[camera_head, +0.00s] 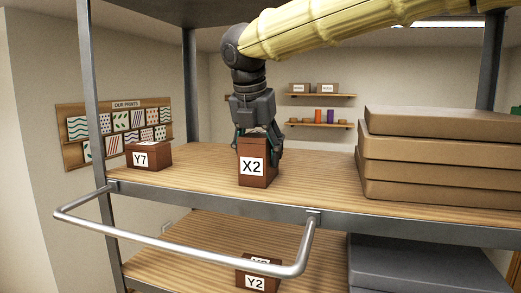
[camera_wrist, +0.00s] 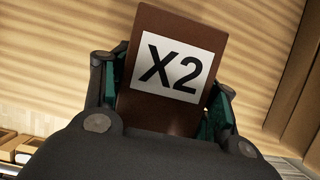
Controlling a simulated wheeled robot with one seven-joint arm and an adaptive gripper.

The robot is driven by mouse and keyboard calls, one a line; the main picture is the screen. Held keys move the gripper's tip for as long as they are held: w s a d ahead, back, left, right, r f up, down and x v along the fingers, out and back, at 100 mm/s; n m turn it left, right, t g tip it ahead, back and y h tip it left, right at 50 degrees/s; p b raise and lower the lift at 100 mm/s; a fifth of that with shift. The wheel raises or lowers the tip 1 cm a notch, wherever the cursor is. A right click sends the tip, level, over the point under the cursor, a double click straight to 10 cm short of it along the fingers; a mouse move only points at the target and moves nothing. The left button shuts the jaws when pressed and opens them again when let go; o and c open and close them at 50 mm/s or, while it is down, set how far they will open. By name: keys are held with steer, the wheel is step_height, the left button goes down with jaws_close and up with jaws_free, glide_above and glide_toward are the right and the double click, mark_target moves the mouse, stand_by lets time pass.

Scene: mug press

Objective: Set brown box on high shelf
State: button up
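The brown box marked X2 (camera_head: 253,150) stands upright at the middle of the upper wooden shelf (camera_head: 200,178), close to its front edge. Its base appears to rest on the boards. My gripper (camera_head: 258,142) points down over the box, with one finger on each side of it. In the wrist view the box (camera_wrist: 165,108) fills the space between the green-padded fingers, which lie against its sides. The gripper looks shut on the box.
A brown box marked Y7 (camera_head: 148,157) stands left on the same shelf. Stacked cardboard boxes (camera_head: 440,155) fill the right. A box marked Y2 (camera_head: 256,276) and a grey stack (camera_head: 430,265) are on the lower shelf. A metal rail (camera_head: 190,243) juts out in front.

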steer(key=o, duration=0.6)
steer(key=shift+w, duration=0.15)
steer(key=shift+c, duration=0.2)
steer(key=b+v, duration=0.3)
steer(key=v, duration=0.9)
steer(key=shift+b, duration=0.3)
